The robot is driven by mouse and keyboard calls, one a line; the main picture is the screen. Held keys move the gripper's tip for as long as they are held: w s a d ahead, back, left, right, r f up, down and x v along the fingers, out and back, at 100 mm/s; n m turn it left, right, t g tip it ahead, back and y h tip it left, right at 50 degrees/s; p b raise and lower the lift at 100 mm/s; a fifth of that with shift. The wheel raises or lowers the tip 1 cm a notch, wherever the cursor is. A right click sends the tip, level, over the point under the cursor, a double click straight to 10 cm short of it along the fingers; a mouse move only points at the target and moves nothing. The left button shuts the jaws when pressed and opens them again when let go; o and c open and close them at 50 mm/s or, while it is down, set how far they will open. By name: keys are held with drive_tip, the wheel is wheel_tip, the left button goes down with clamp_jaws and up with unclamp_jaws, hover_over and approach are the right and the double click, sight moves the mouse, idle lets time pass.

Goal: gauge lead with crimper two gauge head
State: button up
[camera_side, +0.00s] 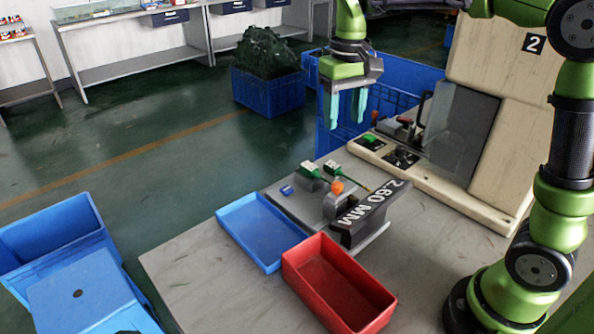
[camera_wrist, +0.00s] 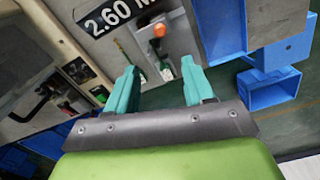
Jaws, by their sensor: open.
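The gauge (camera_side: 372,212), marked 2.60 MM, stands on a grey plate on the table, with an orange knob (camera_side: 337,187) on its clamp. Two green-and-white pieces lie beside it: one at the left (camera_side: 310,173), and one at the right (camera_side: 334,168) with a thin yellowish rod or wire. I cannot tell which is the lead. My gripper (camera_side: 347,122) is open and empty, pointing down above and behind the gauge plate. In the wrist view, the gauge label (camera_wrist: 108,14) and knob (camera_wrist: 158,31) show beyond the open fingers (camera_wrist: 160,72). The crimper (camera_side: 470,125), marked 2, stands at the right.
A small blue piece (camera_side: 287,190) lies on the plate's left end. An empty blue tray (camera_side: 247,236) and an empty red bin (camera_side: 308,283) stand in front of the gauge. The crimper's base with switches (camera_side: 400,156) bounds the right side. The table's front left is clear.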

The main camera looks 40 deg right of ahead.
sight(337, 184)
wheel_tip(337, 184, down, 17)
drive_tip(key=shift+r, duration=0.1)
idle(0.3)
drive_tip(key=shift+c, duration=0.3)
clamp_jaws()
drive_tip(key=shift+a, duration=0.15)
